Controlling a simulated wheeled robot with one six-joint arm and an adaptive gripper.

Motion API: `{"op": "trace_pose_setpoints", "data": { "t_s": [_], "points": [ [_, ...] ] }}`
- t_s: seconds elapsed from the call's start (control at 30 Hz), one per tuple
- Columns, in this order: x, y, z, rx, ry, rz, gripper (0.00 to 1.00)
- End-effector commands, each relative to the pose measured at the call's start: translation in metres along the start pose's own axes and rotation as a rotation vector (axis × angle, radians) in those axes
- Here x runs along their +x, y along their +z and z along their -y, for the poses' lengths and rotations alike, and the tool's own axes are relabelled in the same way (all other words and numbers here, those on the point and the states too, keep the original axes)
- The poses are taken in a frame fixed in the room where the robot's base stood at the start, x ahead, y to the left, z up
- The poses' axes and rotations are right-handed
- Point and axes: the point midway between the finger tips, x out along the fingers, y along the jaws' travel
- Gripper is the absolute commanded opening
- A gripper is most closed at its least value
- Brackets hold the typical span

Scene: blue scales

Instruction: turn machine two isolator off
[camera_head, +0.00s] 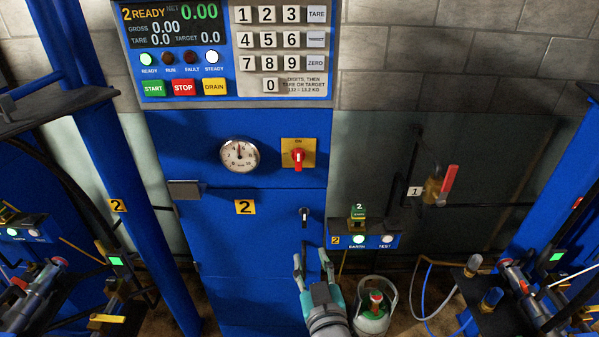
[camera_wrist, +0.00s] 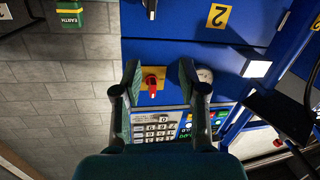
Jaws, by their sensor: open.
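Machine two is the tall blue cabinet (camera_head: 255,240) with a yellow 2 plate. Its isolator (camera_head: 298,157) is a red rotary handle on a yellow plate, right of the round gauge. The handle stands about upright, in line with the small label at the plate's top, which seems to read ON. My gripper (camera_head: 311,260) is open and empty, below the isolator in the head view and apart from it. In the wrist view, which is turned over, the isolator (camera_wrist: 153,86) shows between the fingers of my gripper (camera_wrist: 159,70), nearer the left one.
The display (camera_head: 170,25) reads 2 READY, with a keypad beside it. A small black key-like handle (camera_head: 304,213) is on the cabinet door. An EARTH/TEST box (camera_head: 365,241) and a gas cylinder (camera_head: 372,318) stand right of it. A red-handled valve (camera_head: 447,184) is further right.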

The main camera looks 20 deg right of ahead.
Motion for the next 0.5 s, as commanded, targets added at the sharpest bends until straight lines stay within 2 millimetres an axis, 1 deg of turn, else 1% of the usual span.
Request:
{"op": "trace_pose_setpoints", "data": {
  "t_s": [0.03, 0.2, 0.3, 0.4, 0.5],
  "points": [
    [0.011, -0.021, 0.001, 0.013, 0.019, -0.018, 0.42],
    [0.035, -0.076, -0.001, 0.063, 0.087, -0.041, 0.42],
    [0.043, -0.104, -0.003, 0.095, 0.121, -0.05, 0.42],
    [0.048, -0.126, -0.005, 0.123, 0.148, -0.057, 0.42],
    [0.051, -0.14, -0.007, 0.143, 0.166, -0.06, 0.42]
  ]
}}
